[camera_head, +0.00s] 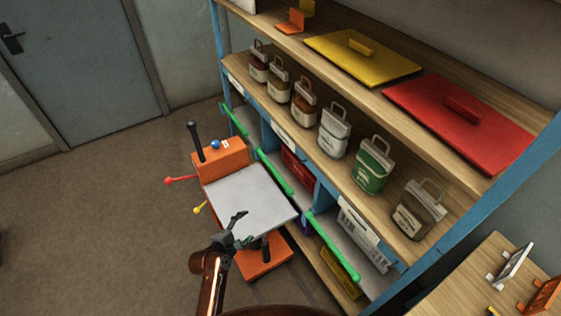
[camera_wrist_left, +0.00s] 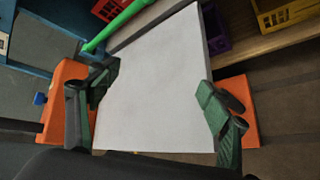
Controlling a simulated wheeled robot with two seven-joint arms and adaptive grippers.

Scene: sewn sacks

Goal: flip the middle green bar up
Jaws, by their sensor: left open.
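Three green bars run along the front of the blue shelf in the head view. The middle green bar (camera_head: 274,172) slants down to the right, just past the grey top of the orange cart. The far green bar (camera_head: 234,119) is up and left of it, and the near green bar (camera_head: 333,246) is down and right. My left gripper (camera_head: 240,228) is open and empty over the cart top's near edge, short of the middle bar. In the left wrist view the fingers (camera_wrist_left: 158,92) are spread over the grey plate, with a green bar (camera_wrist_left: 118,24) beyond it. My right gripper is out of view.
The orange cart (camera_head: 220,158) has a grey top (camera_head: 252,203), a black handle, and red and yellow levers. Several small sacks stand on the shelf (camera_head: 395,208). A red crate (camera_head: 298,170) sits behind the middle bar. Open floor (camera_head: 90,220) lies left; a wooden table (camera_head: 465,278) is at right.

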